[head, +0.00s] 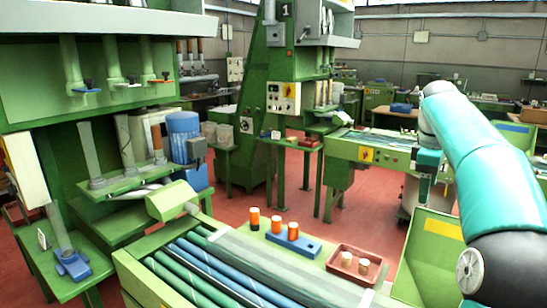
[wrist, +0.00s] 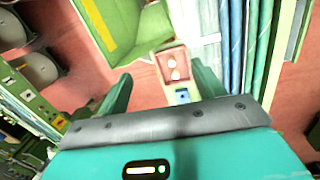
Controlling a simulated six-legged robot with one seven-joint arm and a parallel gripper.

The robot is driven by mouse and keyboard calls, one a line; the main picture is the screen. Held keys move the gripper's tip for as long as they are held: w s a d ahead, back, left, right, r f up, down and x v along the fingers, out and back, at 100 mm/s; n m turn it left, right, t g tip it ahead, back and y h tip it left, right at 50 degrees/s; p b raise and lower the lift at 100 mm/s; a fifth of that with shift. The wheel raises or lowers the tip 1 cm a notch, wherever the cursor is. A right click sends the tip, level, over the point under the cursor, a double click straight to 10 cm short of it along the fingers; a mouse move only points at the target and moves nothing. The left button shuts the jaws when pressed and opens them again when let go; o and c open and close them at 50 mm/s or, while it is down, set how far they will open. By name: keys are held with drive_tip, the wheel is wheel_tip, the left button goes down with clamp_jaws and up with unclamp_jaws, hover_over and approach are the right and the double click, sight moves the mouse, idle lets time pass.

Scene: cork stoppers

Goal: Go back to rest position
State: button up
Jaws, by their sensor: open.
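My gripper (wrist: 163,82) is open in the wrist view, its two green fingers apart with nothing between them at the tips. Beyond it, a reddish tray (wrist: 163,60) with two pale pieces and a blue holder (wrist: 183,97) show below. In the head view my teal arm reaches up from the lower right and bends down; its gripper is hard to make out there. The reddish tray (head: 336,263) holds two cork-coloured stoppers (head: 355,262). The blue holder (head: 300,245) is left of it, with orange-and-white pieces (head: 277,227) at it.
A conveyor with blue and green rollers (head: 205,270) runs in front. A green machine (head: 90,90) stands at left and a tall green one (head: 270,100) behind. A green panel (head: 432,250) rises near my arm at right. Red floor lies open beyond.

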drive_tip(key=s+a+f+m+t, duration=0.1)
drive_tip(key=s+a+m, duration=0.1)
drive_tip(key=s+a, duration=0.5)
drive_tip(key=s+a+m+t, duration=0.1)
drive_tip(key=s+a, duration=0.2)
drive_tip(key=a, duration=0.8)
drive_tip(key=s+a+f+m+t, duration=0.1)
drive_tip(key=s+a+f+m, duration=0.2)
drive_tip(key=s+f, duration=0.4)
drive_tip(key=s+a+f+m+t+y, duration=0.1)
drive_tip(key=s+a+f+m, duration=0.1)
drive_tip(key=s+a+f, duration=0.4)
drive_tip(key=s+f, duration=0.1)
drive_tip(key=s, duration=0.2)
drive_tip(key=shift+s+m+t, duration=0.3)
drive_tip(key=shift+m+t, duration=0.1)
